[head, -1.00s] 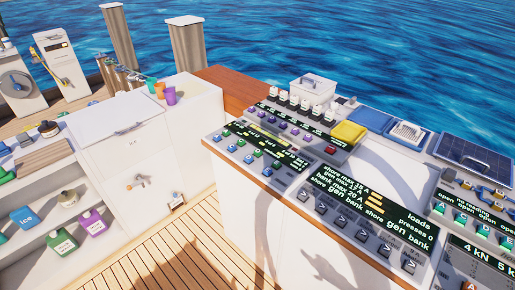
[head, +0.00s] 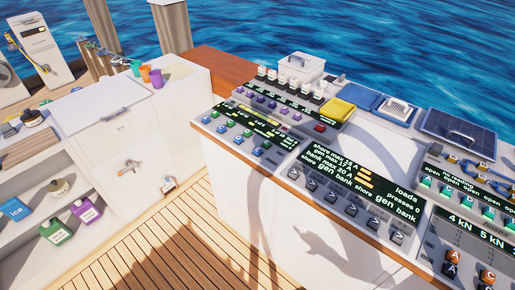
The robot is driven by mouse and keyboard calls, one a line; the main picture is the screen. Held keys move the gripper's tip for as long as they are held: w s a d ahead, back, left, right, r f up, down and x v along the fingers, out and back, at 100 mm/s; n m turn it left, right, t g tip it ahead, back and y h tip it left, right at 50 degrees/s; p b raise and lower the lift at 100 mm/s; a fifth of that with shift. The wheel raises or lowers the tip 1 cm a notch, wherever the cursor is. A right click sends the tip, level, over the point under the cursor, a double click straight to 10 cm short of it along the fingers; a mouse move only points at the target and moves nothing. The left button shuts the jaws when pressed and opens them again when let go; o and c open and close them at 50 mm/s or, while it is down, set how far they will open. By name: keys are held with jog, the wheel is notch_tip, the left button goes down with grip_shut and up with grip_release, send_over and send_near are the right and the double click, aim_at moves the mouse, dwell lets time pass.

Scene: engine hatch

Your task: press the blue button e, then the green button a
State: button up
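The blue and green buttons sit in two rows on the left console panel, below a dark screen (head: 262,126) in the head view. One blue button (head: 221,129) is near the panel's left end. The letters on these small buttons are too small to read, so I cannot tell which is e. My gripper is not in view.
A middle panel has a screen (head: 365,180) reading "loads" and "presses 0", above a row of grey buttons (head: 352,209). A yellow tray (head: 337,112) and a white box (head: 302,67) stand behind. Open wooden deck (head: 190,240) lies in front.

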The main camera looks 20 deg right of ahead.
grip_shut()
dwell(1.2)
